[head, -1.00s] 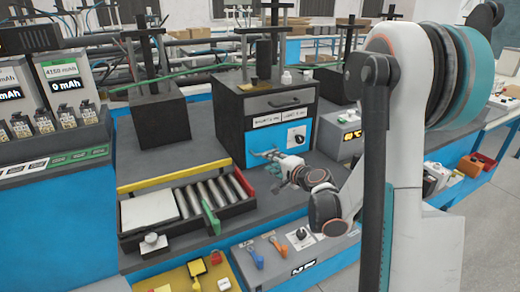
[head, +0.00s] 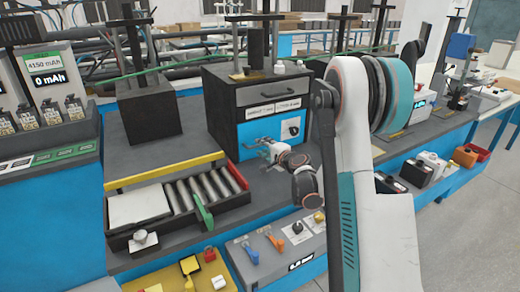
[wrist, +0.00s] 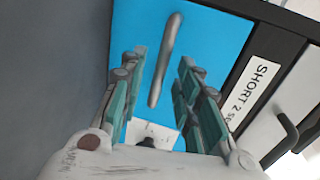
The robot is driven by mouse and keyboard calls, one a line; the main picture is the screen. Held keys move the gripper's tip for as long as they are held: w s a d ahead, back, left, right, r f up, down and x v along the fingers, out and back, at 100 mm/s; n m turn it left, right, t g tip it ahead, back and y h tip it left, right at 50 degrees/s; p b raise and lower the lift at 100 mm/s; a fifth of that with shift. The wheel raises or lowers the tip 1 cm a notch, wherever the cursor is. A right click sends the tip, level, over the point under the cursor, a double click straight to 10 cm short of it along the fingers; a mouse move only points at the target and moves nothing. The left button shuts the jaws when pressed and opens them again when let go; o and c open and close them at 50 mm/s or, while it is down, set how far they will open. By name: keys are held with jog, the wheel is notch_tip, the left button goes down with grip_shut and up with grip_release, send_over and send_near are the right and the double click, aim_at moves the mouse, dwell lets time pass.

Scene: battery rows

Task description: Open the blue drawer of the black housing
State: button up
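The black housing (head: 222,112) stands on the bench, with a dark grey drawer (head: 268,93) above and the blue drawer (head: 288,143) below. The blue drawer looks shut, its front flush with the housing. In the wrist view, its blue face (wrist: 215,35) carries a grey bar handle (wrist: 166,58). My gripper (head: 261,144) is in front of the blue drawer. In the wrist view, my gripper (wrist: 163,85) is open, with its teal fingers on either side of the handle in the picture. I cannot tell whether they touch it. A white panel with a black knob (wrist: 146,142) is partly hidden between the fingers.
A tray with metal rollers (head: 205,192) and a green lever lies on the bench left of my gripper. A black block (head: 150,125) with a post stands left of the housing. Switch panels (head: 275,250) line the front.

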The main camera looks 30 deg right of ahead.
jog(key=shift+b+x, duration=0.35)
jog(key=shift+x, duration=1.3)
grip_shut()
